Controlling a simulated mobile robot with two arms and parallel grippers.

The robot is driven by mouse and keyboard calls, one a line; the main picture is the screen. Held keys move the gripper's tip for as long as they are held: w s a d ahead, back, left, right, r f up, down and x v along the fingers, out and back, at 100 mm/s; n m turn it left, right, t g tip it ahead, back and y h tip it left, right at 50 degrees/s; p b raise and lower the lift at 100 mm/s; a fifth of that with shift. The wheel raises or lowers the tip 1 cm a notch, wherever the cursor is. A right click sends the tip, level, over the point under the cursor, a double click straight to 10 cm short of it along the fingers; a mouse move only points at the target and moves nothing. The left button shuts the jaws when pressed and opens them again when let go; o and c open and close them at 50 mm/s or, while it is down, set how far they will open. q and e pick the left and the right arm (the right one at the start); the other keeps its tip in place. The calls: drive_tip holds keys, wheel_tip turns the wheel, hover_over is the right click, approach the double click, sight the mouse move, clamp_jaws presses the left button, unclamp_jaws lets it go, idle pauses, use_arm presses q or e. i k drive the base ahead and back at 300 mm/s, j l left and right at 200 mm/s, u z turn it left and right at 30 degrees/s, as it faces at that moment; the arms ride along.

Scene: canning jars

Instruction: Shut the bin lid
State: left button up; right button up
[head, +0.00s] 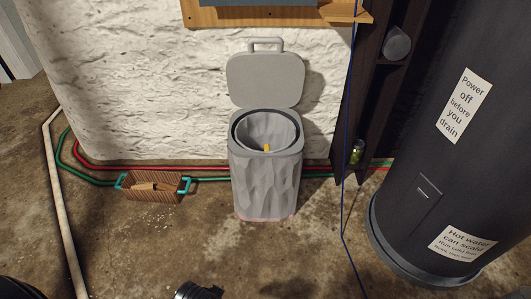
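The grey bin (266,185) stands upright on the floor against the white rough wall, with faceted sides and a dark ring around its round mouth. Its grey lid (265,80) is open, standing up behind the mouth with its handle (265,44) at the top. A small yellow thing (267,148) shows at the bin's mouth. Neither gripper can be made out; only dark parts that may be my own body show at the bottom edge.
A brown crate (153,187) with teal handles sits on the floor left of the bin. Red and green pipes run along the wall. A large dark tank (440,170) with warning labels stands at right. A blue cord (343,200) hangs between bin and tank. Floor before the bin is mostly clear.

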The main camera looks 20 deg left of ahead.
sight(267, 79)
drive_tip(key=i+l, duration=0.2)
drive_tip(key=i, duration=0.35)
drive_tip(key=i+l, duration=0.2)
drive_tip(key=i, duration=0.3)
drive_tip(key=u, duration=0.05)
